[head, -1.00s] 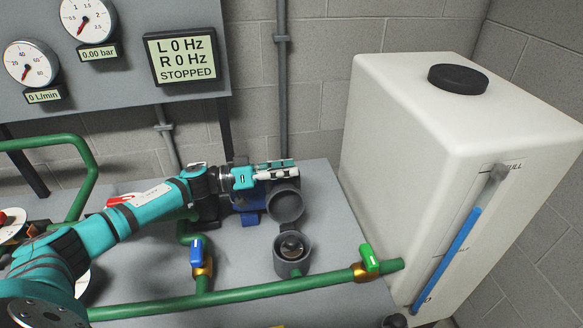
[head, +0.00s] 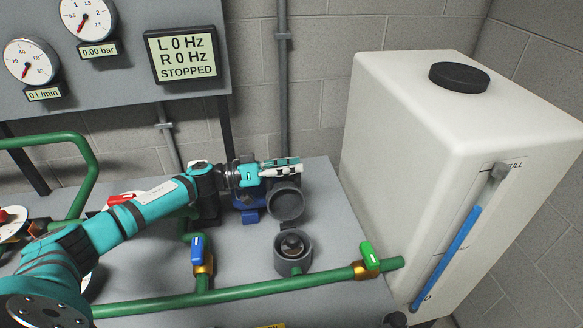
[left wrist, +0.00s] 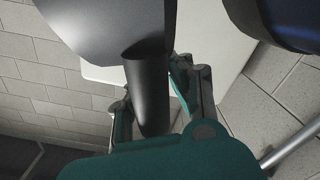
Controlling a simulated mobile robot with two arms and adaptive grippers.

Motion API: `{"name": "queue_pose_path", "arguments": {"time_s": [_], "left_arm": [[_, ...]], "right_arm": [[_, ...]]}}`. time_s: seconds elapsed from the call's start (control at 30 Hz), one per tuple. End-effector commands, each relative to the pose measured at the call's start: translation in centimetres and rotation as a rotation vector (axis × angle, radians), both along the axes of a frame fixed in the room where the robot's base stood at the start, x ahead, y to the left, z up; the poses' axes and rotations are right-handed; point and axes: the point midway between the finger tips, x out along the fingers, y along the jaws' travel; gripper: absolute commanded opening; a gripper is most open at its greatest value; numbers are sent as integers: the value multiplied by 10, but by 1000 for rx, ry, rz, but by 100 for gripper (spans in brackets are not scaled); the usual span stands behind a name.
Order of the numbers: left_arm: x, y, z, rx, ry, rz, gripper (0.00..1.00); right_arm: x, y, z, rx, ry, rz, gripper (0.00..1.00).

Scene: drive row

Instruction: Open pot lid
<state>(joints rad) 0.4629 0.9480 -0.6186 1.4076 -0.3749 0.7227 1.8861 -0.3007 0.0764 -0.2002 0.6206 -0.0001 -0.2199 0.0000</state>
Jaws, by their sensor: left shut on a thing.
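The grey pot (head: 292,262) stands on the bench top with its round mouth open, and something darker shows inside it. Its grey lid (head: 286,205) is swung up at the pot's back side, its hollow inner face showing. My left gripper (head: 281,167) is at the lid's upper edge, shut on the lid's tab. In the left wrist view the dark tab (left wrist: 148,95) lies between the fingers, and part of the lid (left wrist: 105,22) shows above it. My right gripper is not in view.
A green pipe (head: 240,295) with a blue-handled valve (head: 198,250) and a green-handled valve (head: 369,256) runs in front of the pot. A large white tank (head: 410,135) stands at the right. A blue motor-like body (head: 249,206) sits left of the lid. The display (head: 186,55) reads STOPPED.

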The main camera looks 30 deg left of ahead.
Motion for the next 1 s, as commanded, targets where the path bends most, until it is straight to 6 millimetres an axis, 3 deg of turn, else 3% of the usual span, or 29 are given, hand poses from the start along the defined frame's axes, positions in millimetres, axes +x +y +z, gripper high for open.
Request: {"name": "queue_pose_path", "arguments": {"time_s": [0.17, 0.53, 0.97, 1.0], "left_arm": [[-3, -3, 4, 6, -12, -6, 0], [-36, -28, 19, 133, -180, -10, 0], [-41, -33, 13, 129, -178, -12, 0], [-41, -32, 12, 130, -178, -13, 25]], "right_arm": [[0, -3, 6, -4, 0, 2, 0], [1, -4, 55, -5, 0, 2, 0], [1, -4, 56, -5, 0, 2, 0], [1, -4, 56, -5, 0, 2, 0]]}}
